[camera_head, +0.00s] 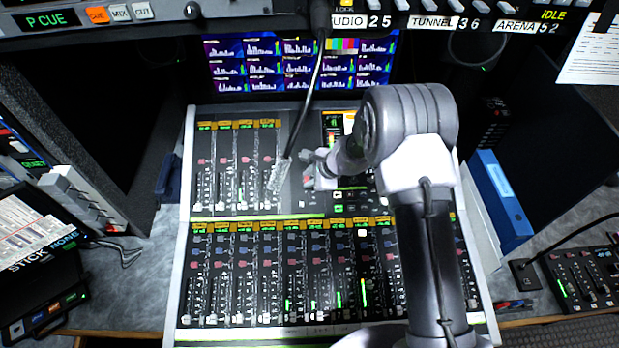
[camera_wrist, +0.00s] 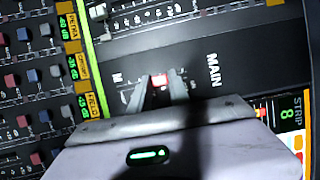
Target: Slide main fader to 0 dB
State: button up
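The main fader shows as a red cap (camera_wrist: 160,81) beside the white MAIN lettering on a dark panel in the wrist view. My gripper (camera_wrist: 161,84) has its two grey fingers pointing at the panel, with the red cap between the tips. The cap fills the narrow gap I can see, but whether the fingers press on it is unclear. In the head view my gripper (camera_head: 307,170) is low over the middle of the mixing console (camera_head: 187,210), and the cap is not distinguishable there. The fader's scale marks are partly hidden by the fingers and too small to read.
Rows of channel faders (camera_head: 290,285) fill the console's lower half, with another bank at upper left. A dark cable (camera_head: 311,85) hangs in front of the monitor wall (camera_head: 300,62). A blue binder (camera_head: 498,195) stands right of the console. A labelled panel (camera_head: 440,20) overhangs above.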

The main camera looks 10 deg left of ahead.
jog(key=o, duration=0.3)
jog(key=shift+o, duration=0.2)
jog(key=p+v, duration=0.2)
jog(key=v, duration=1.5)
jog(key=shift+r+p, duration=0.2)
jog(key=shift+p, duration=0.2)
jog(key=shift+d, duration=0.1)
